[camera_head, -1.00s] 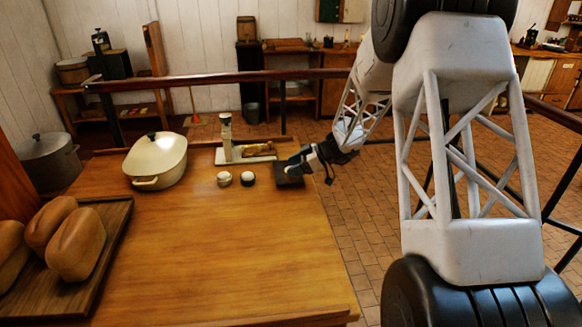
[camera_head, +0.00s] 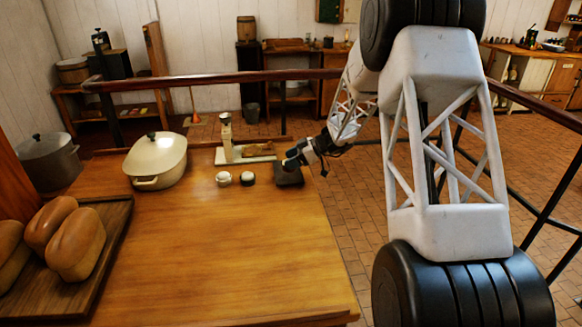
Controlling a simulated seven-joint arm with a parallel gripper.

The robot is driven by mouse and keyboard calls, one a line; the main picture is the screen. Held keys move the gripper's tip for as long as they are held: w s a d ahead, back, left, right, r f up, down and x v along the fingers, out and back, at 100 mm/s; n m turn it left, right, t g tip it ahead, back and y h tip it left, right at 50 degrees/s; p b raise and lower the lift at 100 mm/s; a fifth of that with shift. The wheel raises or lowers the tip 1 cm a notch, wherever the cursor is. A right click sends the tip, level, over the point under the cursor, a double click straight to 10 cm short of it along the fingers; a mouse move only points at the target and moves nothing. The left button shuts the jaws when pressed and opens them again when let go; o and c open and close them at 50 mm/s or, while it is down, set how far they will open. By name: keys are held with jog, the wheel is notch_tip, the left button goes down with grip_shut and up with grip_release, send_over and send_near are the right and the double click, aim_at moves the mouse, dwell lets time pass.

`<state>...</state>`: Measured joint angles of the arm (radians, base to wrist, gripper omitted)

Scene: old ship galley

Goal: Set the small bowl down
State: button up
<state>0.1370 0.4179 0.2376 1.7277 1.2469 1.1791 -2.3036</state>
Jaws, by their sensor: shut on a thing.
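My gripper (camera_head: 291,163) is at the far right corner of the wooden table (camera_head: 200,255), low over a dark square piece (camera_head: 289,179). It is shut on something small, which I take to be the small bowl. The fingers hide most of it, and its shape and colour are hard to make out. I cannot tell whether it touches the dark piece.
Left of the dark piece are a small dark-and-white round thing (camera_head: 247,178) and a pale round pot (camera_head: 223,179). A cream lidded pot (camera_head: 157,157) and loaves on a board (camera_head: 110,235) are further left. The table's middle is clear.

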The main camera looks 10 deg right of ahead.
jog(key=shift+w, duration=0.4)
jog(key=shift+f, duration=1.75)
jog(key=shift+f, duration=0.15)
jog(key=o, duration=1)
jog(key=shift+o, duration=0.2)
jog(key=shift+d+r, duration=0.1)
jog(key=shift+r, duration=0.1)
jog(key=v, duration=1.1)
jog(key=shift+d, duration=0.35)
jog(key=shift+s+r, duration=0.1)
jog(key=shift+r, duration=0.1)
